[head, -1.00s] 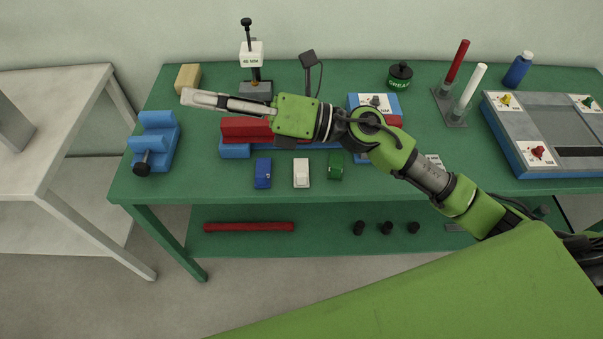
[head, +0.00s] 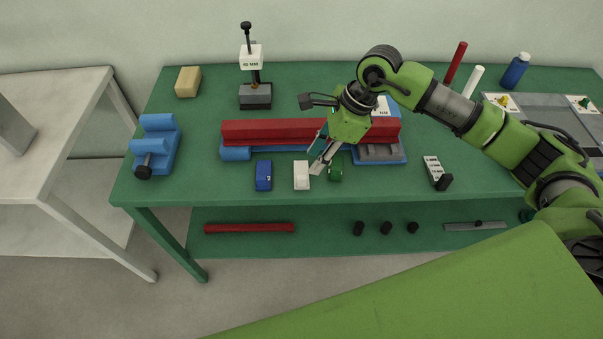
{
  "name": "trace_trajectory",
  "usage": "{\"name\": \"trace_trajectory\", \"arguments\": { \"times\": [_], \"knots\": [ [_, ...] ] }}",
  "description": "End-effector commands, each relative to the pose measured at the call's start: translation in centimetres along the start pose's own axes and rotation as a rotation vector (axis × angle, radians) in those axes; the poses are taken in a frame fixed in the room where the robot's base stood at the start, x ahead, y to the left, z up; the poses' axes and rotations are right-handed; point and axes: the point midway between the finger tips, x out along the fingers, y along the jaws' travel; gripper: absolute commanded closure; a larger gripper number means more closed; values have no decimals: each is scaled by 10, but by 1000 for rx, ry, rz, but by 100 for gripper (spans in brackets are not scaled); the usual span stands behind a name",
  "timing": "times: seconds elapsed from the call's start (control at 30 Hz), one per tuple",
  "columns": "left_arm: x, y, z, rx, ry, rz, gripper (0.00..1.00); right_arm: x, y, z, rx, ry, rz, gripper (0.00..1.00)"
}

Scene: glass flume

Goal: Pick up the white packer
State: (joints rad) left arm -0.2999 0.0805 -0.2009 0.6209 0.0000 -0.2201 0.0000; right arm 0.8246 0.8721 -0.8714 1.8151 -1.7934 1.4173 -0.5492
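The white packer (head: 301,175) stands on the green bench near its front edge, between a blue packer (head: 263,175) on its left and a green packer (head: 336,169) on its right. My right gripper (head: 318,168) points down between the white and green packers, just right of the white one. Its fingers look close together, but whether they are open or shut is not clear at this size. The white packer still rests on the bench and is apart from or only just beside the fingers. My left gripper is not in view.
A red bar (head: 270,132) lies on blue supports right behind the packers. A stand with a white block (head: 252,57) rises at the back. A blue V-block (head: 154,146) is at the left. A small white labelled piece (head: 433,171) lies to the right. The front edge is close.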

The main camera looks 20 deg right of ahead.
Motion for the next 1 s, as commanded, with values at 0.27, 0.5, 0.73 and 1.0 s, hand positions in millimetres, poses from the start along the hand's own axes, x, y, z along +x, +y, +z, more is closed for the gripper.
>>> {"name": "trace_trajectory", "arguments": {
  "times": [0.27, 0.5, 0.73, 1.0],
  "knots": [
    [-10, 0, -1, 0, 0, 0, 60, 36, 1, 1, 0, -3, 1, 69],
    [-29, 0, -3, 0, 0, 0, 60, 56, 3, 3, 2, -2, 5, 69],
    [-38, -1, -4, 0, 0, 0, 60, 86, 3, 2, 1, -4, 2, 69],
    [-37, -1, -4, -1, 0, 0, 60, 91, 2, 1, 0, -4, 0, 69]
  ]
}}
